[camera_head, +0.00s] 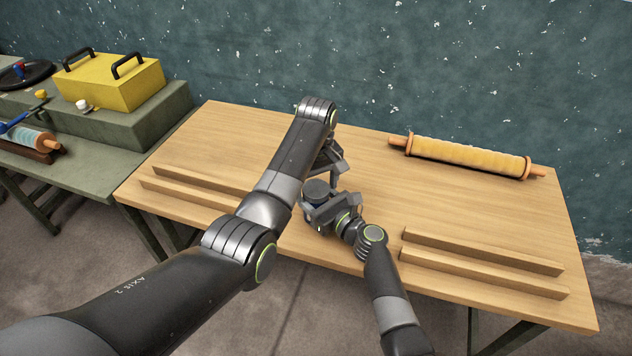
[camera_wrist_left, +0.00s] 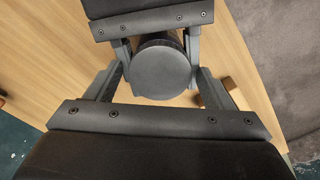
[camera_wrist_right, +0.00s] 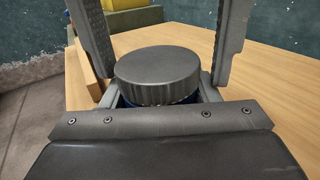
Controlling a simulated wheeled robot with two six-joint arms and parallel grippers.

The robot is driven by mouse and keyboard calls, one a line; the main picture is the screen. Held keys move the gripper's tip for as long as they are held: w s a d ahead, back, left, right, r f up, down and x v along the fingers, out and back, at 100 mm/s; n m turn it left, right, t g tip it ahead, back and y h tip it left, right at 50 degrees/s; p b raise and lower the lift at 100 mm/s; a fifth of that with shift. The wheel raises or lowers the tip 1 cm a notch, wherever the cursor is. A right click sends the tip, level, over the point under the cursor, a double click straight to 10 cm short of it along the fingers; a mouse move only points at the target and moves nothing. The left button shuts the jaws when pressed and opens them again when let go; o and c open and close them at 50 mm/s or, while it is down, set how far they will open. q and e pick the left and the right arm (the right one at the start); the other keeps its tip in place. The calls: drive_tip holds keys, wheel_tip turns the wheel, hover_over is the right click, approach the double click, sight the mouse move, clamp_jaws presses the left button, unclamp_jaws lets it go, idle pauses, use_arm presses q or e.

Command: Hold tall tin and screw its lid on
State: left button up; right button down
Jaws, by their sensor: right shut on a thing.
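The tall tin (camera_wrist_right: 128,103) shows only as a strip of blue below its lid; the rest is hidden. The dark grey ribbed lid (camera_wrist_right: 157,75) sits level on top of it; I cannot tell how tightly. It also shows in the head view (camera_head: 316,188) and, from above, in the left wrist view (camera_wrist_left: 162,70). My right gripper (camera_head: 320,206) is shut on the tin, just below the lid. My left gripper (camera_wrist_left: 160,82) is open and empty above the tin, its fingers pointing down on either side of the lid, with gaps showing.
A yellow roller with orange handles (camera_head: 465,155) lies at the back right of the wooden table (camera_head: 380,205). Wooden rails stand front left (camera_head: 195,190) and front right (camera_head: 480,262). A green side bench (camera_head: 85,170) at left carries a yellow box (camera_head: 110,82). The table's back left is clear.

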use_arm(q)
drive_tip(key=c, duration=0.9)
drive_tip(key=m, duration=0.4)
drive_tip(key=shift+m, duration=0.4)
drive_tip(key=m, duration=0.4)
drive_tip(key=shift+m, duration=0.4)
drive_tip(key=o, duration=0.9)
drive_tip(key=shift+o, duration=0.8)
drive_tip(key=shift+d, duration=0.1)
use_arm(e)
drive_tip(key=shift+a, duration=0.1)
use_arm(q)
drive_tip(key=shift+s+d, duration=0.1)
drive_tip(key=shift+d, duration=0.05)
use_arm(e)
drive_tip(key=shift+r, duration=0.1)
use_arm(q)
drive_tip(key=shift+r, duration=0.1)
